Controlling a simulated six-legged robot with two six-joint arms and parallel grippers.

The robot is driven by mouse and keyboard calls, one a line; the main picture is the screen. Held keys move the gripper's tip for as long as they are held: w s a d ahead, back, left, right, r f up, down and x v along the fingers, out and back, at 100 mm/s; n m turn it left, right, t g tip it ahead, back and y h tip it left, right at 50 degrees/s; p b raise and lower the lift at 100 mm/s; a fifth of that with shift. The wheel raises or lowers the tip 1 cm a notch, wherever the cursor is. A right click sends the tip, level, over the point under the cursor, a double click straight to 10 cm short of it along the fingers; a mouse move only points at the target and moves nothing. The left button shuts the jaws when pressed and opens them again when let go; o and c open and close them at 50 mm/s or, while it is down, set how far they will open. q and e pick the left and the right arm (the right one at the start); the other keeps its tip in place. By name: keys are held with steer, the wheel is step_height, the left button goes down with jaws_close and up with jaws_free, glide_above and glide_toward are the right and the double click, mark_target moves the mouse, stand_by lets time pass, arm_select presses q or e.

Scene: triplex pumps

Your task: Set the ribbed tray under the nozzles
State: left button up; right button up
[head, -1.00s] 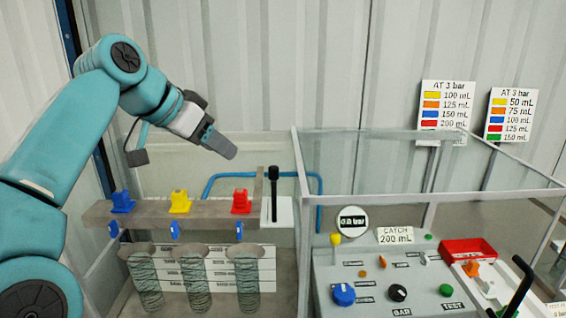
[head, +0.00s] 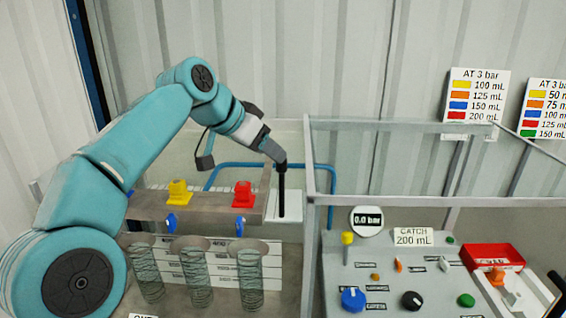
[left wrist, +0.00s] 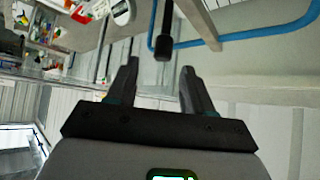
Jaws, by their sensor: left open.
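The nozzles are coloured fittings on a brown beam: a yellow nozzle (head: 178,193) and a red nozzle (head: 243,194); a blue one is mostly hidden behind my left arm. Clear ribbed cylinders (head: 198,280) stand below the beam. I cannot make out a separate ribbed tray. My left gripper (head: 279,162) is at the upper end of an upright black lever (head: 282,193), right of the red nozzle. In the left wrist view, the gripper (left wrist: 160,80) is open, with the black lever end (left wrist: 163,46) ahead, between the fingertip lines. I cannot tell if they touch. My right gripper is not in view.
A clear-walled frame (head: 420,203) stands right of the lever, close to my left gripper. A blue pipe (head: 332,180) runs behind the lever.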

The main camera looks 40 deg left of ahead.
arm_select(q)
steer(key=x, duration=0.5)
steer(key=shift+w+a+f, duration=0.2)
steer(key=shift+a, duration=0.1)
steer(key=shift+w+d+f, duration=0.2)
steer(key=shift+d, duration=0.15)
steer(key=shift+w+a+f, duration=0.15)
steer(key=shift+w+a, duration=0.05)
steer(key=shift+s+d, duration=0.1)
jaws_close()
